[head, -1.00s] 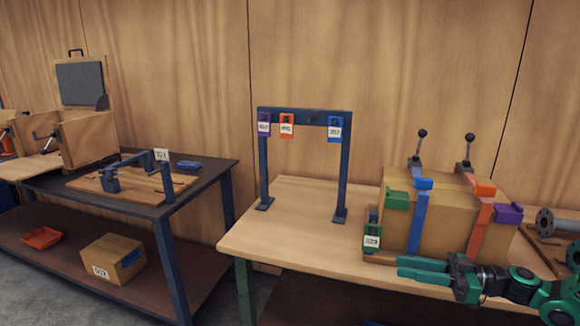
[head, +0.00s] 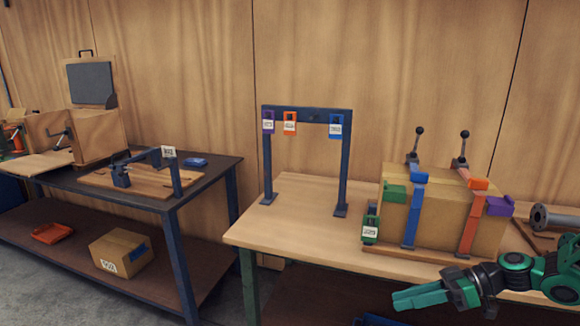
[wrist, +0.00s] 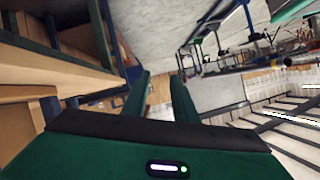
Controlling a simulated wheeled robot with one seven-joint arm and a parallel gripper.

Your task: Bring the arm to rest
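My gripper (head: 396,299) is at the lower right of the head view, in front of the light wooden table's front edge. Its green fingers point left in that view. In the wrist view the two fingers (wrist: 160,77) stand apart with an empty gap between them, so it is open and holds nothing. My arm comes in from the right edge of the head view, bent at its joints. The gripper appears clear of the table and the strapped box.
The light wooden table (head: 285,232) holds a cardboard box (head: 390,232) with blue and orange straps, a blue frame (head: 345,160) with coloured tags, and a flanged pipe (head: 553,218). A dark bench (head: 215,172) stands at left. The floor (head: 60,275) shows at lower left.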

